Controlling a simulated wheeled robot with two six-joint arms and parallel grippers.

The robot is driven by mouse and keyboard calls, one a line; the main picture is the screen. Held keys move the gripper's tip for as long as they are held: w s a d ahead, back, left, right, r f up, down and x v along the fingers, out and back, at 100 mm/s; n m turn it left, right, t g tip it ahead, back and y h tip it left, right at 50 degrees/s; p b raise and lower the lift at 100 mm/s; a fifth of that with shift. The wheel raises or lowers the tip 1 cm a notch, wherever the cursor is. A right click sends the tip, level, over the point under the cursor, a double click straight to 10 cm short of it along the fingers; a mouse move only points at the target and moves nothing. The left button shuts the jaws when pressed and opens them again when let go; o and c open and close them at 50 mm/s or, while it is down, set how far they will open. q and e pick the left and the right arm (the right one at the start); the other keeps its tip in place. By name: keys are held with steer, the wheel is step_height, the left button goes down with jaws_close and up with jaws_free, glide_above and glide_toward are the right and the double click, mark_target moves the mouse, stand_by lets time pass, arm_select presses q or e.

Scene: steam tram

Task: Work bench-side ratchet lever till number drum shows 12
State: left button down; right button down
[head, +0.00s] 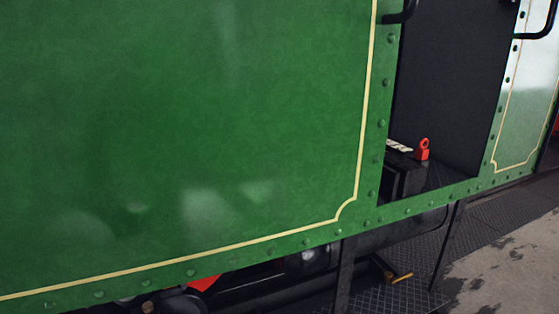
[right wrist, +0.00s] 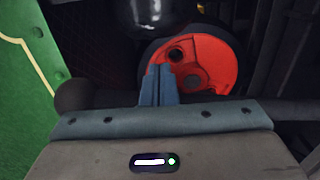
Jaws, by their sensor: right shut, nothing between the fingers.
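In the right wrist view my right gripper (right wrist: 159,70) is shut, its two blue-grey fingers together with nothing between them. Its tips overlap the lower left of a red rounded plate (right wrist: 213,70) on a dark round part. I cannot tell whether they touch it. The plate has a dark hole and a darker round boss. In the head view a small red piece (head: 205,283) shows under the green side panel, mostly hidden by it. I cannot make out digits on a drum, or a part that is clearly the ratchet lever. Neither gripper shows in the head view.
The riveted green panel (head: 200,130) fills most of the head view. Right of it is a dark doorway with a red ringed piece (head: 423,150) inside. Below are a chequered step (head: 385,298) and a yellow-ended bar (head: 401,277). Bare ground lies lower right.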

steer(key=s+a+r+p, duration=0.1)
steer(key=s+a, duration=0.1)
steer(key=a, duration=0.4)
steer(key=shift+s+p, duration=0.3)
steer(key=shift+p, duration=0.05)
steer(key=s+a, duration=0.2)
steer(key=a, duration=0.4)
steer(key=shift+s+a+p, duration=0.35)
steer(key=shift+p, duration=0.05)
